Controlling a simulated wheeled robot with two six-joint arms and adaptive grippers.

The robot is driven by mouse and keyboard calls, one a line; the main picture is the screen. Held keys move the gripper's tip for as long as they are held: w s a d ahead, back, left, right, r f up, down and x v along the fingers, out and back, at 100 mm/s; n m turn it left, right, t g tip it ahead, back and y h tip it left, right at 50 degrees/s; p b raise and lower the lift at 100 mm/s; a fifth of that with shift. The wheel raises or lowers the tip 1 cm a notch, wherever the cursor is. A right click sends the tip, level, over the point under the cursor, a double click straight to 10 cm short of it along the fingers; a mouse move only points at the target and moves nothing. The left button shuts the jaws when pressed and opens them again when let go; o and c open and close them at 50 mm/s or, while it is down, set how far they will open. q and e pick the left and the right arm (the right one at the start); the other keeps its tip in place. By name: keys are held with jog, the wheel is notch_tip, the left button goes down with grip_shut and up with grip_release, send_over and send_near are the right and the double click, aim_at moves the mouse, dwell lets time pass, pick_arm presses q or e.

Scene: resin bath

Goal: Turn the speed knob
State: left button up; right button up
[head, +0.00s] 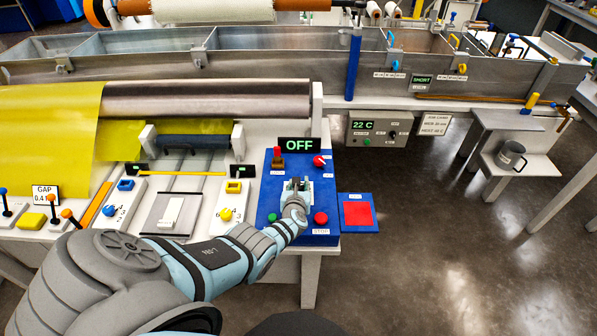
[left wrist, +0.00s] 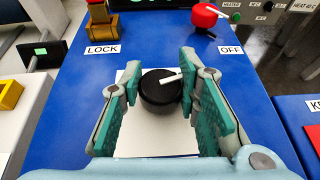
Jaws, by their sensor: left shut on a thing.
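The speed knob (left wrist: 158,92) is a round black knob with a white pointer line, on a white plate (left wrist: 150,138) set in the blue control panel (left wrist: 75,125). Its pointer points right and slightly up in the left wrist view. My left gripper (left wrist: 162,84) has its two teal-padded fingers on either side of the knob and is shut on it. In the head view my left gripper (head: 297,185) is over the middle of the blue panel (head: 264,205) and mostly hides the knob. My right gripper is not in view.
Around the knob are a red switch (head: 278,158) by the LOCK label, a red knob (head: 319,161) by the OFF label, a green button (head: 272,218) and a red button (head: 321,218). A display (head: 300,145) behind reads OFF. A red pad (head: 358,213) lies right.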

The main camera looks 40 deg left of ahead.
pick_arm(q)
jog(key=shift+r+n+y, duration=0.1)
jog(key=shift+n+y, duration=0.2)
jog(key=o, duration=1.2)
jog(key=shift+d, duration=0.1)
jog(key=shift+s+d, duration=0.15)
jog(key=shift+s, duration=0.1)
jog(key=s+d, duration=0.2)
jog(key=s, duration=0.1)
jog(key=s+d, duration=0.5)
jog(key=s, duration=0.2)
jog(key=shift+d+r, duration=0.15)
jog(key=shift+d, duration=0.15)
jog(key=shift+w, duration=0.1)
